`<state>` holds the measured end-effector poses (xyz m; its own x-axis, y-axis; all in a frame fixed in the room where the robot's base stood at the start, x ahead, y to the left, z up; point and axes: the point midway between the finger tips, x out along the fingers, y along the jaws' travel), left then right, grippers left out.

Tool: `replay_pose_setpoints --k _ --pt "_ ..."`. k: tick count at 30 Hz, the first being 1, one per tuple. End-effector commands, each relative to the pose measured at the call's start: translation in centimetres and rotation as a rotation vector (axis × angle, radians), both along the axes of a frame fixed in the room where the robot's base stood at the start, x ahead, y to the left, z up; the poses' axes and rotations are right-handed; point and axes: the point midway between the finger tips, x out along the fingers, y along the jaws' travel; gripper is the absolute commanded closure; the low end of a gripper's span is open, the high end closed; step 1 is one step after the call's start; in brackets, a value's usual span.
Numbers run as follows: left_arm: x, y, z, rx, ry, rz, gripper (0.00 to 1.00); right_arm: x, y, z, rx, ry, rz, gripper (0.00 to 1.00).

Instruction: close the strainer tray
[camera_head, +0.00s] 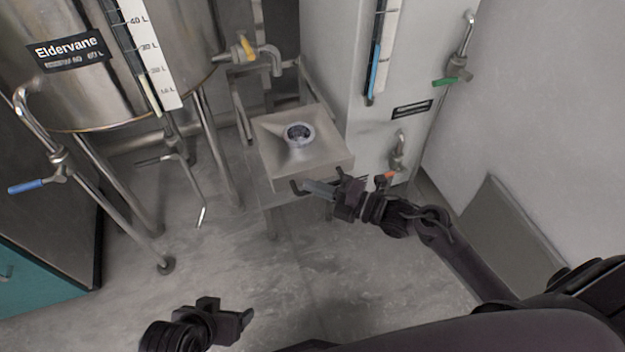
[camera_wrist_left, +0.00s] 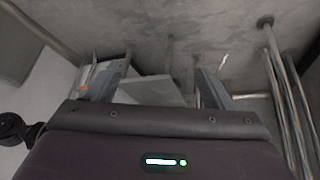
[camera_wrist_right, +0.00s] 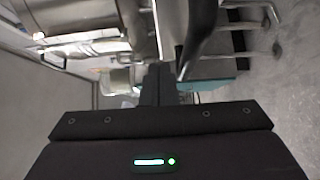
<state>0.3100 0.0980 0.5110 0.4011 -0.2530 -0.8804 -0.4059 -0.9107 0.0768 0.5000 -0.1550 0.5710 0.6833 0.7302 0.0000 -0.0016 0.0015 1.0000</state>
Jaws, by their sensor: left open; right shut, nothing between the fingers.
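The tray (camera_head: 275,152), a square grey funnel-shaped box, sits on a metal frame beneath the tap in the head view. A round strainer-like opening (camera_head: 299,135) shows in its middle. My right gripper (camera_head: 316,188) is shut and empty at the tray's front edge, close to a dark handle end (camera_head: 296,187). I cannot tell whether they touch. In the right wrist view its fingers (camera_wrist_right: 160,78) are together, beside a dark curved bar. My left gripper (camera_head: 245,318) is open and empty, low over the floor, far from the tray; its spread fingers show in the left wrist view (camera_wrist_left: 165,80).
A steel tank (camera_head: 60,85) on legs, with a blue-handled valve (camera_head: 38,185), stands at the left. A grey cabinet (camera_head: 340,60) with green and red valves stands at the right of the tray. The floor (camera_head: 260,265) in front is clear.

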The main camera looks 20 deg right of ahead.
Motion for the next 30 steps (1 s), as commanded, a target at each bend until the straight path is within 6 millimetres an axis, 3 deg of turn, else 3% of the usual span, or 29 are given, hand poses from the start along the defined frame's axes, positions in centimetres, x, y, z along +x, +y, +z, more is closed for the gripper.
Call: replay_pose_setpoints --k 6,30 --pt "0.3 -0.6 -0.1 -0.018 -0.029 -0.008 0.25 2.2 0.0 -0.1 0.001 -0.001 0.000 1.00" --pt "0.7 -1.6 0.1 -0.056 -0.090 -0.019 0.25 3.6 0.1 -0.2 0.001 0.001 0.001 1.00"
